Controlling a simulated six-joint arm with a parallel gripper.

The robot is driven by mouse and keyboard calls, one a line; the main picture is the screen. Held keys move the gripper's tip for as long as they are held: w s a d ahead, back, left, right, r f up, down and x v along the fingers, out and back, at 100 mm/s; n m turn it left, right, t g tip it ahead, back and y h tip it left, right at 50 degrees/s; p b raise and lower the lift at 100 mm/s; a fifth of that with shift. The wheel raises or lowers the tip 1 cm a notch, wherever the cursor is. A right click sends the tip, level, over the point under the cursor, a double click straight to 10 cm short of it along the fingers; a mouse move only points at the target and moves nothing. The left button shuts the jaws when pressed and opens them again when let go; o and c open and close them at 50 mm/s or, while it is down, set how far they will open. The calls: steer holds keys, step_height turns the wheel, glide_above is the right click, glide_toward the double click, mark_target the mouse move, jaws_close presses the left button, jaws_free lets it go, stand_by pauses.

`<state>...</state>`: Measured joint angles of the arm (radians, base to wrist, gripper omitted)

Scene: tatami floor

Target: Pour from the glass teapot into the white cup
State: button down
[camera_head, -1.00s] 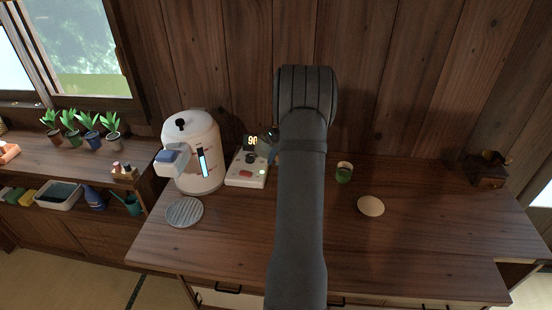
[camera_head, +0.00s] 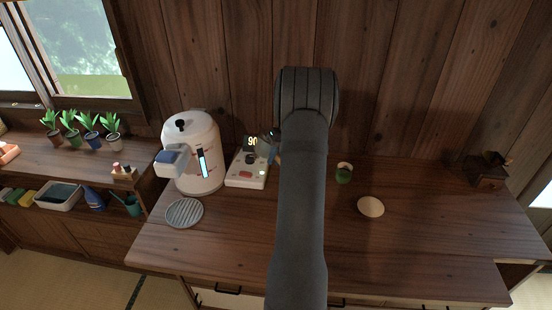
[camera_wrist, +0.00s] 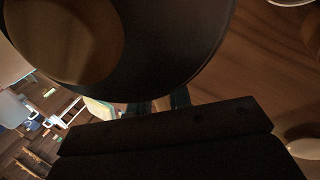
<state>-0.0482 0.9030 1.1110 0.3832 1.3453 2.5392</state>
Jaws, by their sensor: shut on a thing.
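My gripper (camera_wrist: 160,104) is shut on a large round vessel (camera_wrist: 190,50) that fills the top left of the wrist view. The vessel is dark with a brownish, see-through-looking round area; I take it to be the teapot, but its spout and tilt cannot be made out. In the head view my arm hides the held vessel and nearly all of the gripper. No plain white cup can be made out for sure. A pale rim (camera_wrist: 290,2) shows at the top right of the wrist view, cut off by the edge.
A white water dispenser (camera_head: 192,150) and a control box (camera_head: 248,170) reading 90 stand left of my arm. A slatted round tray (camera_head: 184,213) lies in front. To the right are a small green-and-white container (camera_head: 344,173), a pale disc (camera_head: 370,206) and a dark wooden box (camera_head: 487,172). The right-front tabletop is clear.

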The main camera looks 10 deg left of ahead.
steer(key=shift+w+d+r+g+y, duration=0.1)
steer(key=shift+r+g+y, duration=0.2)
steer(key=shift+r+y, duration=0.25)
stand_by(2.4)
steer(key=h, duration=0.1)
steer(key=f+t+h, duration=0.1)
steer(key=shift+a+f+t+h, duration=0.2)
steer(key=shift+f+t+h, duration=0.1)
steer(key=shift+h, duration=0.45)
steer(key=shift+d+r+t+h, duration=0.3)
steer(key=shift+r+t+h, duration=0.1)
steer(key=shift+t+h, duration=0.4)
steer(key=shift+d, duration=0.1)
